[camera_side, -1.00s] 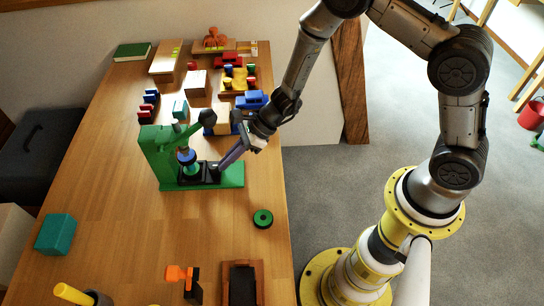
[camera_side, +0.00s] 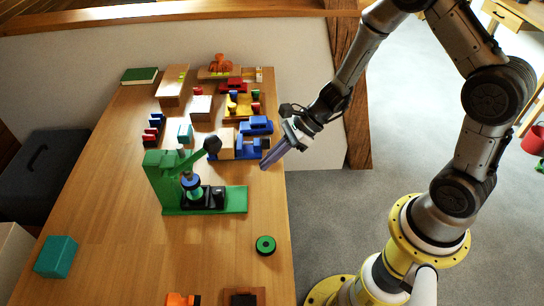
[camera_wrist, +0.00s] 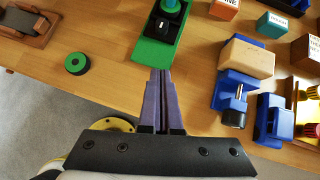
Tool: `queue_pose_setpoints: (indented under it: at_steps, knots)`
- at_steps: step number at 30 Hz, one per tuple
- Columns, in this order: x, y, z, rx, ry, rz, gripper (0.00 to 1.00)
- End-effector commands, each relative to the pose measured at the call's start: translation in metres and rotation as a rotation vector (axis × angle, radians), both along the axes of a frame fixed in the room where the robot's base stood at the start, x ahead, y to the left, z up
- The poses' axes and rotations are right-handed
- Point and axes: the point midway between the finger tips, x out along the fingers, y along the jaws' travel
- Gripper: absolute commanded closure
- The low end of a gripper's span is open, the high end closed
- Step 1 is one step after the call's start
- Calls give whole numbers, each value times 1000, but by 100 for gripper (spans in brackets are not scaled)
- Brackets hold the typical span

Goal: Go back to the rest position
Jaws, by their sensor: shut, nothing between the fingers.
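My gripper (camera_side: 266,164) is shut and empty. In the side view it hangs in the air near the table's right edge, to the right of and beyond the green press-like fixture (camera_side: 153,185). In the wrist view the fingertips of my gripper (camera_wrist: 162,74) lie just below the near end of the green fixture (camera_wrist: 150,55), apart from it as far as I can tell. The fixture carries a blue round part (camera_side: 192,183) and a black block (camera_side: 214,199) on its green base.
A green ring (camera_side: 265,245) lies in front of the fixture. A blue vise (camera_side: 254,146) with a wooden block (camera_side: 226,143) stands behind it. Several blocks fill the table's back. A teal block (camera_side: 56,257) is front left. The table's middle left is clear.

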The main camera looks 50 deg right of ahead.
Motion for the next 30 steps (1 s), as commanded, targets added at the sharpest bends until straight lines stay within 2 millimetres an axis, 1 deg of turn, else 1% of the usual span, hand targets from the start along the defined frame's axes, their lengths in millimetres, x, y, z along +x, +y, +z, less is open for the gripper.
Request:
queue_pose_setpoints:
  at_steps: [3, 6, 14, 17, 20, 22, 23, 24, 26, 27, 29, 30]
  knots:
    - [-3, -6, 6, -1, -1, -1, 100]
    - [-4, -7, 8, 0, 2, -1, 100]
    - [-5, -7, 8, -1, 1, 1, 100]
    - [-2, -4, 16, -5, -22, 9, 100]
    - [9, 0, 50, -18, -109, 26, 100]
    - [10, 5, 84, -46, -197, 78, 100]
    - [7, 9, 101, -65, -239, 116, 100]
    - [-1, 13, 122, -98, -302, 180, 100]
    - [-16, 19, 152, -159, -395, 291, 100]
    - [-29, 22, 169, -207, -457, 370, 100]
    - [-51, 25, 190, -291, -547, 494, 100]
    - [-67, 24, 203, -354, -606, 580, 100]
